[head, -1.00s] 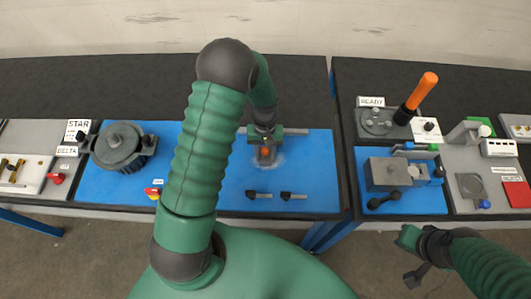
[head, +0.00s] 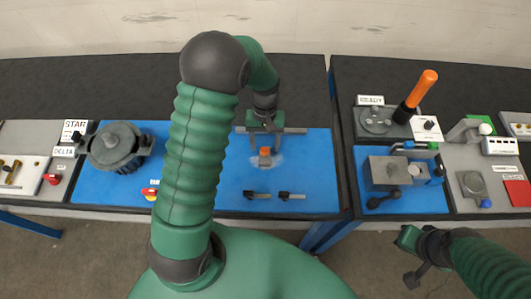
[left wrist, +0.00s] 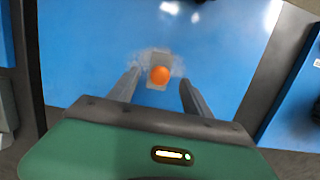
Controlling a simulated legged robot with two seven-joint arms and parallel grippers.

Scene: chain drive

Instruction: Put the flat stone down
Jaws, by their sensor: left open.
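The flat stone (left wrist: 158,60), a small grey block with an orange knob, lies on the blue mat (left wrist: 90,45) over a pale scuffed patch. In the head view the flat stone (head: 265,160) sits just below my left gripper (head: 265,142). My left gripper (left wrist: 157,90) is open, with its two fingers spread on either side of the knob and apart from it, nothing held. My right gripper (head: 420,255) hangs in front of the right bench, and its fingers are not clear.
Two black-handled pieces (head: 272,195) lie nearer the front edge of the mat. A grey round housing (head: 115,148) stands at left. A grey vice-like block (head: 388,172) and an orange-handled lever (head: 420,92) are on the right bench. The mat right of the stone is clear.

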